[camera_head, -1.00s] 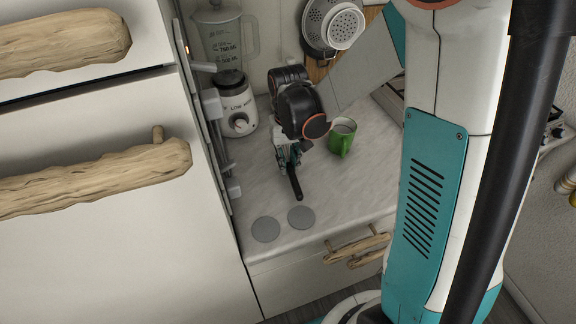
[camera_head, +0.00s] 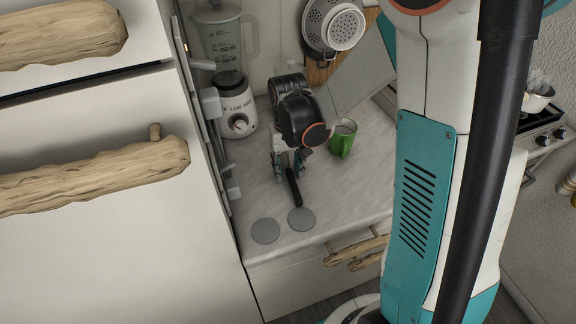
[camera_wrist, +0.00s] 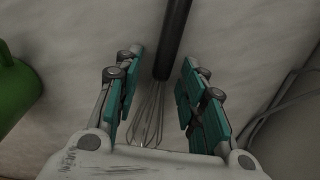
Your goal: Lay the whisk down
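The whisk has a black handle and a wire head. In the wrist view the whisk (camera_wrist: 171,45) lies between my two finger pads, with a gap visible on both sides. My gripper (camera_wrist: 160,95) is open around it, with teal pads spread apart. In the head view the black handle of the whisk (camera_head: 294,188) shows on the counter, pointing toward its front edge. My gripper (camera_head: 287,168) is directly over the wire head, which is hidden there by my wrist.
A green mug (camera_head: 342,138) stands right of my gripper. A blender (camera_head: 236,105) stands behind to the left. Two grey discs (camera_head: 265,231) lie near the front edge of the pale counter (camera_head: 345,195). A pot (camera_head: 536,97) sits on the stove at right.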

